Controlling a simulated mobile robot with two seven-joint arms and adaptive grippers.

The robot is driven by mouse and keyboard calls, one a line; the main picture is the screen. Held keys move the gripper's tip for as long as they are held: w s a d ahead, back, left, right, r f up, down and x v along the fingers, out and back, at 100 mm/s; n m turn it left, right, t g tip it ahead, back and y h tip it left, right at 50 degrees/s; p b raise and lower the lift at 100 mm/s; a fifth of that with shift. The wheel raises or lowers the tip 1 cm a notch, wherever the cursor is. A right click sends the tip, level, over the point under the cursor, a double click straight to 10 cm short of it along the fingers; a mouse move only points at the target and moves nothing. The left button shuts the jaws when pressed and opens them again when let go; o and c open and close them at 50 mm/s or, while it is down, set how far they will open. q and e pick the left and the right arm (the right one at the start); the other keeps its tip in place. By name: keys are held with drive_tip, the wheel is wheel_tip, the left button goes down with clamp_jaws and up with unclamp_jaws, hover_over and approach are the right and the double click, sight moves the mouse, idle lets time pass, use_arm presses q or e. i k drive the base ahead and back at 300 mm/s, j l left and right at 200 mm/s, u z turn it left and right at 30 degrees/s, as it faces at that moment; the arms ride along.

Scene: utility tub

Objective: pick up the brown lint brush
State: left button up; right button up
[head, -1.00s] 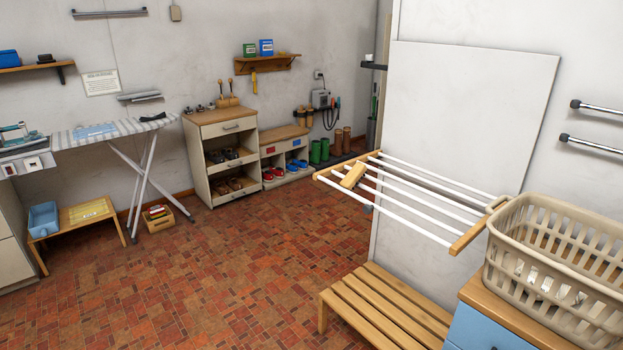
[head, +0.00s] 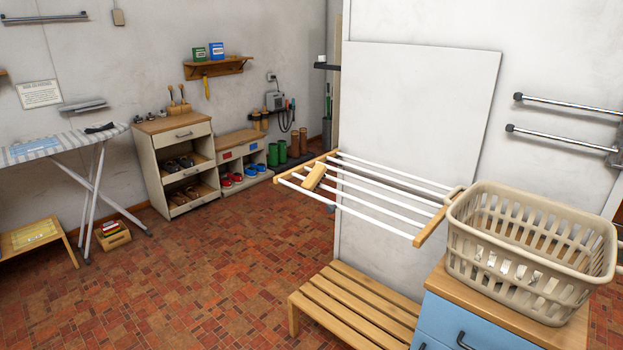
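I cannot make out the brown lint brush for certain. A small dark object (head: 100,128) lies on the right end of the striped ironing board (head: 60,143), too small to identify. Small items with upright wooden handles (head: 178,101) stand on top of the shoe cabinet (head: 165,126). A tan wooden piece (head: 314,177) lies across the bars of the wall drying rack (head: 380,197). Neither of my grippers is in view.
A beige laundry basket (head: 530,250) sits on a blue-fronted cabinet (head: 440,325) at the right. A slatted bench (head: 350,310) stands below the rack. A low wooden table (head: 35,236) and a small crate (head: 112,237) are at the left. The tiled floor (head: 180,290) between is clear.

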sight(313, 178)
drive_tip(key=i+j, duration=0.25)
drive_tip(key=i, duration=0.2)
drive_tip(key=i+j, duration=0.25)
drive_tip(key=i, duration=0.25)
